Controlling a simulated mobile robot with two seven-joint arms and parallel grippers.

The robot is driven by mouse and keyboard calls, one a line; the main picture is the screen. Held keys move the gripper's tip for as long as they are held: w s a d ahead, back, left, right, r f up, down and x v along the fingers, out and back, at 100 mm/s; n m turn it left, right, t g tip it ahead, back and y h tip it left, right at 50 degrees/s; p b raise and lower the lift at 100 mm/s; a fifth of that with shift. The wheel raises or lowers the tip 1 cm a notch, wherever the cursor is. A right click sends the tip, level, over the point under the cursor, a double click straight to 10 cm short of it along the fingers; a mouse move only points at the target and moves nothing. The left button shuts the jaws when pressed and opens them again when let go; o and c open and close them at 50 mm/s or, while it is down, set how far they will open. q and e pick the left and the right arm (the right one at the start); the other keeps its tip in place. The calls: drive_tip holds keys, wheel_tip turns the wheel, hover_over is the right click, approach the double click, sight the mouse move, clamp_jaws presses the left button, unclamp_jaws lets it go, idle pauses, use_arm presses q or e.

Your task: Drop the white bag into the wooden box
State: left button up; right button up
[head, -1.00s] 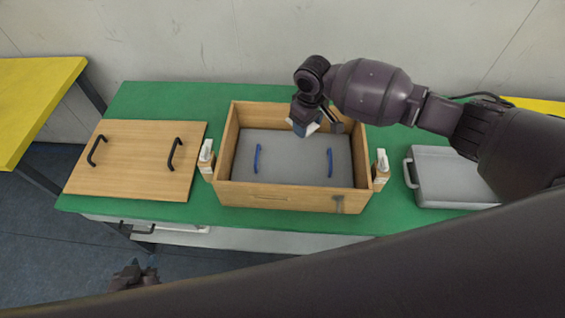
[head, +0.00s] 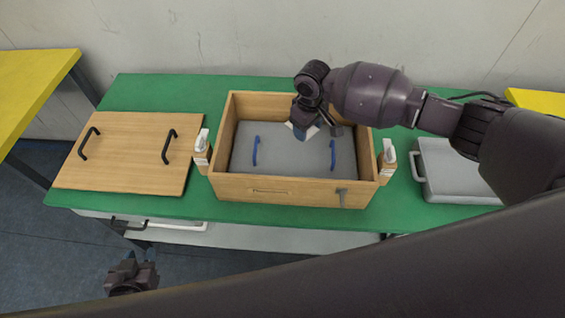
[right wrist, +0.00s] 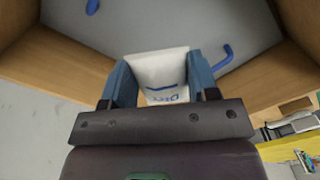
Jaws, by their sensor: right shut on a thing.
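The wooden box (head: 285,188) stands open on the green table, with a grey panel (head: 285,160) with two blue handles inside. My right gripper (head: 307,132) is over the back part of the box. In the right wrist view its two blue fingers (right wrist: 163,85) are shut on the white bag (right wrist: 158,68), which has dark print. The bag shows only as a small white patch in the head view (head: 312,130); the gripper hides the rest. I cannot tell whether the bag touches the panel. My left gripper (head: 146,264) is low at the lower left, away from the table, its fingers unclear.
A wooden lid (head: 128,150) with two black handles lies left of the box. A grey metal case (head: 455,170) is at the right. White latches (head: 202,140) stick out at the box's sides. A yellow table (head: 35,85) is at the far left.

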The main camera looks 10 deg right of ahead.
drive_tip(key=o, duration=1)
drive_tip(key=shift+r, duration=0.1)
wheel_tip(320, 180, up, 11)
drive_tip(key=shift+p, duration=0.4)
drive_tip(key=shift+f, duration=0.2)
